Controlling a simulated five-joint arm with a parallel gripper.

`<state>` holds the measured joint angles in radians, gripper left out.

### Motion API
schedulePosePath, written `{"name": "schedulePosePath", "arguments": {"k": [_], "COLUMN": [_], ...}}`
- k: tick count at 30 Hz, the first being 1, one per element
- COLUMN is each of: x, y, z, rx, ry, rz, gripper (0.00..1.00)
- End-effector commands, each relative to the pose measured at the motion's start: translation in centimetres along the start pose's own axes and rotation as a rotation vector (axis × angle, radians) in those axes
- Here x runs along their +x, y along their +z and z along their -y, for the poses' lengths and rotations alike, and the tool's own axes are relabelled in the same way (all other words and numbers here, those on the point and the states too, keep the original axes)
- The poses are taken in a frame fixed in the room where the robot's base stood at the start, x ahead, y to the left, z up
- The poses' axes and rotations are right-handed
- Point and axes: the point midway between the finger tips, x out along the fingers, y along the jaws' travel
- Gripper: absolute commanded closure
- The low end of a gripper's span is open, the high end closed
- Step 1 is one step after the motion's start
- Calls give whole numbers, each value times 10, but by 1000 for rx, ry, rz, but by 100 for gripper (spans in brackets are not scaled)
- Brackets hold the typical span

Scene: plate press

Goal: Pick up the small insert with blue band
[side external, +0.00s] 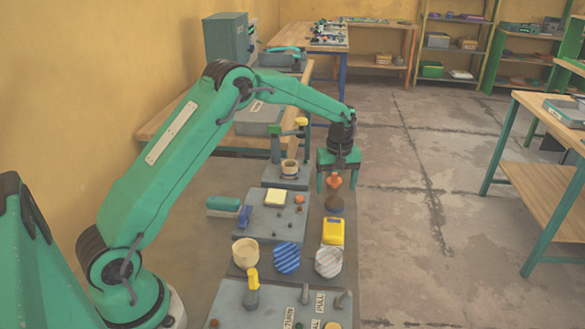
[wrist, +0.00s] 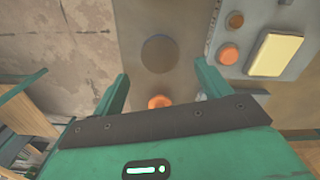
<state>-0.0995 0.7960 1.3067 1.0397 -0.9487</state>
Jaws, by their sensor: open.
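My gripper (side external: 335,186) is open, pointing down over the strip right of the grey panel. Its two fingers also show in the wrist view (wrist: 162,72), spread apart. An orange knob-like piece (side external: 334,181) shows between the fingers, and in the wrist view (wrist: 160,102) it is partly hidden by my gripper body. A dark brown disc (side external: 334,204) lies just in front of it, and ahead of the fingers in the wrist view (wrist: 160,53). I cannot tell whether any band is blue.
The grey panel (side external: 268,222) carries a cream pad (side external: 276,198) and orange buttons. Nearer stand a yellow block (side external: 333,232), a beige cup (side external: 245,252) and two striped round pieces, blue (side external: 287,258) and pale (side external: 329,262). A labelled panel is in front. Open floor lies right.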

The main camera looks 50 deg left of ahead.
Motion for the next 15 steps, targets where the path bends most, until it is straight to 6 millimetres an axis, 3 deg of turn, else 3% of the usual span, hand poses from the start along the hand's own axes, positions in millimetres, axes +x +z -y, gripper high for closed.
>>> {"name": "schedulePosePath", "arguments": {"k": [8, 15], "x": [5, 30], "y": [0, -2], "z": [0, 1], "rx": [0, 0], "ry": [0, -2], "rz": [0, 1], "gripper": [24, 24]}}
